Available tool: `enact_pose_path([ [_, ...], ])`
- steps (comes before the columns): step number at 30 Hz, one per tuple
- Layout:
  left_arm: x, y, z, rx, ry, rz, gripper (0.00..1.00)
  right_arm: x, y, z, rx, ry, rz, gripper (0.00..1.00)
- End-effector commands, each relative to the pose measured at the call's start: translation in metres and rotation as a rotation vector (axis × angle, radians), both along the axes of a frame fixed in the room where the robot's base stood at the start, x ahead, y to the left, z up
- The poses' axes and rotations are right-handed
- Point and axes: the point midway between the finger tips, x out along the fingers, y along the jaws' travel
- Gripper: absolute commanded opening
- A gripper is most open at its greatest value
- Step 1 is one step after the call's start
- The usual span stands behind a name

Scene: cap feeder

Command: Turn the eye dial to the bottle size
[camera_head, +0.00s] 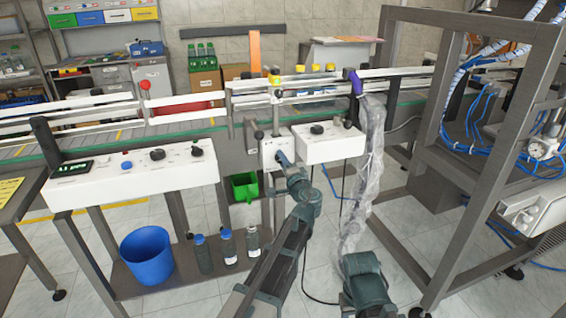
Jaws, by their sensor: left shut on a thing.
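A small white box (270,153) stands at the front of the conveyor, between two longer control boxes. My left gripper (283,159) reaches up to its front face and is shut on the eye dial there. The gripper hides the dial, so its setting cannot be read. My right arm rises on the right inside a clear wrinkled plastic sleeve (371,150). A purple piece (355,83) shows at its top by the rail; I cannot make out the right fingers.
The left control box (130,184) carries a display, a blue button and dark knobs. The right control box (328,145) has a dark knob. A blue bucket (147,257) and several bottles (203,256) stand on a low shelf. A grey metal frame (490,130) with cables blocks the right.

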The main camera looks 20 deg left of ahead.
Motion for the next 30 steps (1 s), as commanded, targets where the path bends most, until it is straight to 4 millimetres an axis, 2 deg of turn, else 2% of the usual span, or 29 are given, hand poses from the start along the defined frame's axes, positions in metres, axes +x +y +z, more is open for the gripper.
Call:
enact_pose_path([
  [10, -0.0007, 0.0003, -0.0004, -0.114, -0.076, 0.001, 0.0, 0.0, 0.0, -0.0001, 0.0, 0.0, 0.0, 0.5],
  [27, -0.001, 0.0003, -0.0005, -0.137, -0.091, 0.001, 0.0, 0.0, 0.0, -0.0001, 0.0, 0.0, 0.0, 0.5],
  [28, -0.001, 0.0003, -0.0005, -0.137, -0.091, 0.001, 0.46, 0.0, 0.0, -0.0001, 0.0, 0.0, 0.0, 0.5],
  [30, -0.0008, 0.0003, -0.0005, -0.137, -0.091, 0.001, 0.58, 0.0, 0.0, -0.0001, 0.0, 0.0, 0.0, 0.5],
])
